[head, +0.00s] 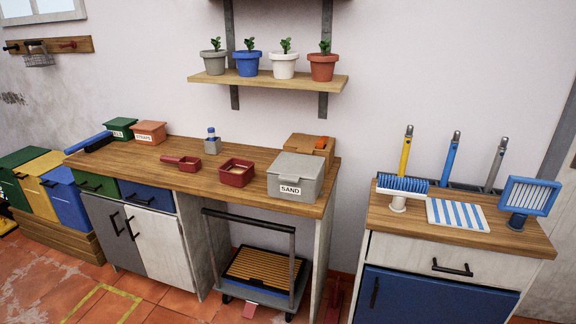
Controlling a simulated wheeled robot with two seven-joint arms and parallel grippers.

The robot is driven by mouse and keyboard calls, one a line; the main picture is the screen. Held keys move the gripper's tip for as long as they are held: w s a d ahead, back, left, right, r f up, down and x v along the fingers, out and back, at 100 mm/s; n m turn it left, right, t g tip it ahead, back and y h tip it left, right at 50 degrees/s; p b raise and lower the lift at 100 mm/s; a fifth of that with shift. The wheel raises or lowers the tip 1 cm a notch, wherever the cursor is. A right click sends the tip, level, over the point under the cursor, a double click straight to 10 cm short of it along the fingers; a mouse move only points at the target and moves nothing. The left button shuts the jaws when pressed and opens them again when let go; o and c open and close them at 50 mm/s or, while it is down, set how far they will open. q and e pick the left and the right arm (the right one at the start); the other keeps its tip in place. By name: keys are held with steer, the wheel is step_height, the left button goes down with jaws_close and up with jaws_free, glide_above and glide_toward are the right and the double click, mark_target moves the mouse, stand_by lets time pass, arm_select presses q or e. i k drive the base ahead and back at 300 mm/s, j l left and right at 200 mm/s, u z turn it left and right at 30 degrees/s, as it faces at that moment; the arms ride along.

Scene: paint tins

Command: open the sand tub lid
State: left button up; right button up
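The sand tub (293,188) is a grey box with a white label reading SAND. It stands near the right end of the long wooden workbench. Its grey lid (298,166) lies flat on top and looks shut. Neither of my grippers shows in the head view.
On the workbench (200,179) are a red scoop (181,163), a red square pot (236,173), a green tub (120,128) and an orange tub (149,132). A wooden box (310,147) stands right behind the sand tub. A wheeled cart (262,272) sits below. The bench front is clear.

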mark_target(290, 167)
steer(key=i, duration=1)
steer(key=z, duration=0.45)
